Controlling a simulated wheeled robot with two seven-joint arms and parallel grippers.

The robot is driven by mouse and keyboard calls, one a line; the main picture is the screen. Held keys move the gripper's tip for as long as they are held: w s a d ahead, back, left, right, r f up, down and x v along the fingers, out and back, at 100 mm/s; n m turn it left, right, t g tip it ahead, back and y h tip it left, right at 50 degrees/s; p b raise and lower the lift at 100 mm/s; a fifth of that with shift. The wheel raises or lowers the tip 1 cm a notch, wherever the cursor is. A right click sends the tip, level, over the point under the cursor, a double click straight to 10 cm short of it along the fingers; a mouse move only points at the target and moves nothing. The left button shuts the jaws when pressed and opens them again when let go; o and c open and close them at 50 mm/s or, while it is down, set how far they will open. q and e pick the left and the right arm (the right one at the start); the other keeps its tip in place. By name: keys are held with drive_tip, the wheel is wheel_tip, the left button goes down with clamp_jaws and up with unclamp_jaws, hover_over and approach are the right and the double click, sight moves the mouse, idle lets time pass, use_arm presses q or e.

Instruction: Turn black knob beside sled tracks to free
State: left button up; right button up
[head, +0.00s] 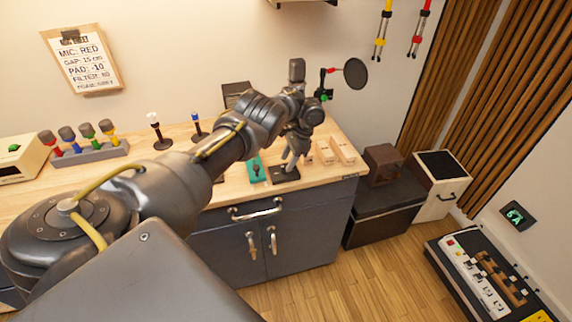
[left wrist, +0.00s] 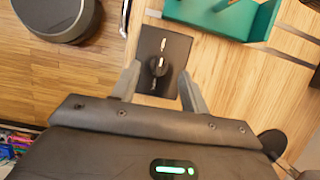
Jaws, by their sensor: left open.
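The black knob (left wrist: 158,66) sits on a small dark plate (left wrist: 173,48) with white marks, on the wooden bench top. In the head view the plate (head: 286,174) lies at the bench's front right, and the knob is mostly hidden by my gripper. My left gripper (head: 291,165) points down over the plate. In the left wrist view my left gripper (left wrist: 159,84) is open, one finger on each side of the knob's near side. I cannot tell whether the fingers touch it. Thin grey rails (left wrist: 292,57) run beside a teal part.
The teal block (head: 254,169) stands just left of the plate; it also shows in the left wrist view (left wrist: 225,16). Pale wooden blocks (head: 341,150) lie to the right. A rack of coloured microphones (head: 90,152) stands at left. Cabinet handles (head: 257,212) protrude below the bench.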

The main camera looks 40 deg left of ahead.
use_arm(q)
drive_tip(key=b+v, duration=0.1)
drive_tip(key=v, duration=0.7)
drive_tip(key=shift+r, duration=0.15)
